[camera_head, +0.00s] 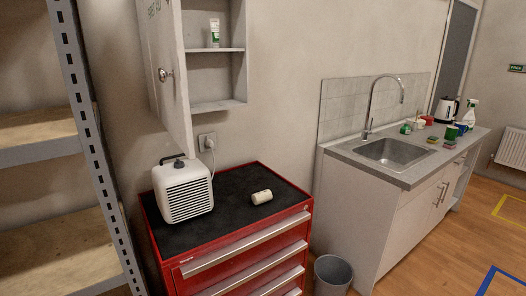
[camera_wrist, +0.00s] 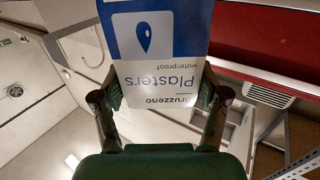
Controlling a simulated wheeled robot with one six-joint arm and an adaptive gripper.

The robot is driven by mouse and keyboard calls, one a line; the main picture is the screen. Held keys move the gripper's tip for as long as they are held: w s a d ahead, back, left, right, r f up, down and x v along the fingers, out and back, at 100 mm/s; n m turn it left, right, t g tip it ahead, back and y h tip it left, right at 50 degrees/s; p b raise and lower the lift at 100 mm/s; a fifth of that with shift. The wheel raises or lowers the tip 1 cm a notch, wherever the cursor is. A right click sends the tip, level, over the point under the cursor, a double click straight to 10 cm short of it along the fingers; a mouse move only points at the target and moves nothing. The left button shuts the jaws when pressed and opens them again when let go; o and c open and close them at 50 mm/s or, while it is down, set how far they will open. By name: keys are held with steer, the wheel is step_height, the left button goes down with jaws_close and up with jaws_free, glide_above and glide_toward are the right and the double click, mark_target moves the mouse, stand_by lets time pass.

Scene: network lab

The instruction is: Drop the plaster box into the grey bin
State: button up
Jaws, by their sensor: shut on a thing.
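The plaster box (camera_wrist: 160,75) is blue and white, with "Plasters waterproof" printed on it upside down in the wrist view. My gripper (camera_wrist: 162,96) is shut on it, one finger on each side, and the box's upper end runs out of the picture. Neither the box nor my gripper shows in the head view. The grey bin (camera_head: 332,274) stands on the floor in the head view, between the red drawer cabinet (camera_head: 240,240) and the sink unit (camera_head: 375,215). Its lower part is cut off by the picture edge. I cannot make out the bin in the wrist view.
A white heater (camera_head: 187,190) and a cream cylinder (camera_head: 261,197) are on the red cabinet's black top. An open wall cabinet (camera_head: 218,105) hangs above it, its door swung out. A metal shelf rack (camera_head: 85,130) stands left.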

steer(key=s+d+f, duration=0.1)
steer(key=s+f, duration=1)
steer(key=s, duration=0.2)
steer(key=shift+d+f, duration=0.35)
steer(key=shift+f, duration=0.05)
